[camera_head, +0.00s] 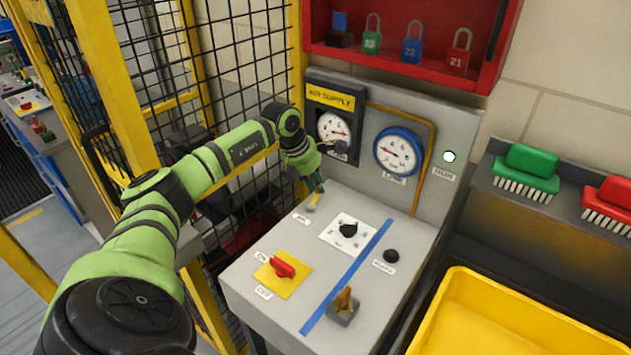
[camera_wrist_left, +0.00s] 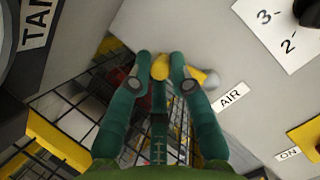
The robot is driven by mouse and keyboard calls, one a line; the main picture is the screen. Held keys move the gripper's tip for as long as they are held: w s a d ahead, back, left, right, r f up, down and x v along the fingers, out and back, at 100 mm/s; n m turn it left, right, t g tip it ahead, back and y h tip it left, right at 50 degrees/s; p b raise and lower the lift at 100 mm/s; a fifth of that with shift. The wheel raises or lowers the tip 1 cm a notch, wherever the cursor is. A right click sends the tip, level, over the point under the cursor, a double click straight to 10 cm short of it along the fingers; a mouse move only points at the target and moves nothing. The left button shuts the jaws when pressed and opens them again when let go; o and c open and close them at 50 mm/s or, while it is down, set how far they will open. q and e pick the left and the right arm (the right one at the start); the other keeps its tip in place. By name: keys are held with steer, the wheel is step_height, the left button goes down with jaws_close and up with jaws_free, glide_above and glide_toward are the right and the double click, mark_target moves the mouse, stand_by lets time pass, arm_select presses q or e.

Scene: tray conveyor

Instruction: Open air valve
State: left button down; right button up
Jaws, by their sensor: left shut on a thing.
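The air valve has a yellow lever (camera_wrist_left: 160,68), with a pale rounded end (camera_wrist_left: 212,78) beside it, close to the white AIR label (camera_wrist_left: 231,97) on the grey panel. In the head view, part of the valve (camera_head: 312,205) shows just below my left gripper (camera_head: 317,187). In the left wrist view, the green fingers of my left gripper (camera_wrist_left: 162,72) are shut on the yellow lever, one on each side. The gripper hides much of the valve in the head view. My right gripper is not in view.
On the panel are a black selector knob (camera_head: 348,230), a red ON/OFF switch (camera_head: 282,267), a black button (camera_head: 391,256) and a brass-coloured lever (camera_head: 344,304). Gauges (camera_head: 398,153) stand behind. A yellow mesh fence (camera_head: 110,80) borders the left. A yellow bin (camera_head: 455,310) stands at right.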

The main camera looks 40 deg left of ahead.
arm_select(q)
steer(key=shift+w+d+f+m+h+b, duration=0.1)
steer(key=shift+w+d+m+h+b, duration=0.1)
steer(key=shift+m+b, duration=0.25)
steer(key=shift+w+d+m+h+b, duration=0.1)
steer(key=shift+d+m+h+b, duration=0.1)
steer(key=shift+m+b, duration=0.25)
steer(key=shift+d+m+g+h, duration=0.3)
steer(key=shift+d+m+h, duration=0.15)
steer(key=shift+m, duration=0.75)
steer(key=c, duration=1.2)
jaws_free()
steer(key=shift+d, duration=0.15)
steer(key=shift+s+a+r, duration=0.1)
steer(key=shift+a+r, duration=0.15)
steer(key=shift+r, duration=0.35)
steer(key=v, duration=1.1)
steer(key=shift+d+r, duration=0.1)
steer(key=shift+d, duration=0.15)
